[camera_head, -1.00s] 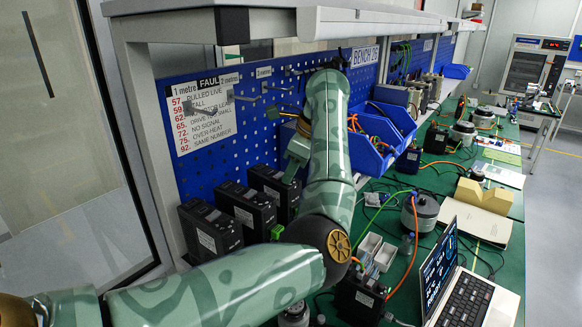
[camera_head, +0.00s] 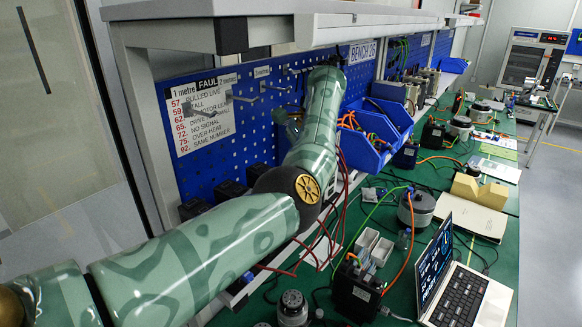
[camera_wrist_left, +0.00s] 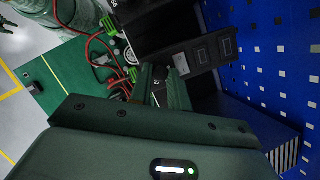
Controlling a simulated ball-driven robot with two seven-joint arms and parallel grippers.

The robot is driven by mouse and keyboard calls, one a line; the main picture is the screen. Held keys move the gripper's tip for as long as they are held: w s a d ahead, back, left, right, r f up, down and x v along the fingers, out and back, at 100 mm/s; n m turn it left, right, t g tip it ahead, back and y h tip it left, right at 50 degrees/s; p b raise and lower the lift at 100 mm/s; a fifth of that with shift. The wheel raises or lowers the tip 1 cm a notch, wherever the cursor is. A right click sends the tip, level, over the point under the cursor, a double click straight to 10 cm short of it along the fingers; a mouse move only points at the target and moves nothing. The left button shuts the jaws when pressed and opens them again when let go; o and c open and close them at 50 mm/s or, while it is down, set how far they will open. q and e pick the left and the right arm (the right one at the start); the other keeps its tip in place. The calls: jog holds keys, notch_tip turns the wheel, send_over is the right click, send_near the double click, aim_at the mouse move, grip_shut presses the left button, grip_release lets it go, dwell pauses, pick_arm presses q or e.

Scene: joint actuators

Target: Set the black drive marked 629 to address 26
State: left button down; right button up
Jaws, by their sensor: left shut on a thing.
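My left gripper (camera_wrist_left: 160,88) is shut, apparently on a black drive (camera_wrist_left: 165,32) with green connectors, a round white-ringed dial and red wires; the grip itself is partly in shadow. The number on this drive is not fully readable. In the head view my left arm crosses the middle, and its gripper is mostly hidden behind it in front of the pegboard. The tops of black drives (camera_head: 230,190) show behind the arm at the pegboard's foot, their labels hidden. My right gripper is out of view.
Red wires (camera_head: 325,235) hang beside my arm over the bench edge. A blue bin (camera_head: 375,135) with cables, a black unit (camera_head: 356,292), white trays (camera_head: 373,247) and an open laptop (camera_head: 455,285) stand to the right. A fault sign (camera_head: 200,110) and hooks are on the pegboard (camera_head: 265,135).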

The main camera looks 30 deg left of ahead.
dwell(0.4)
pick_arm(q)
jog(key=c, duration=1.3)
grip_release()
jog(key=shift+a, duration=0.1)
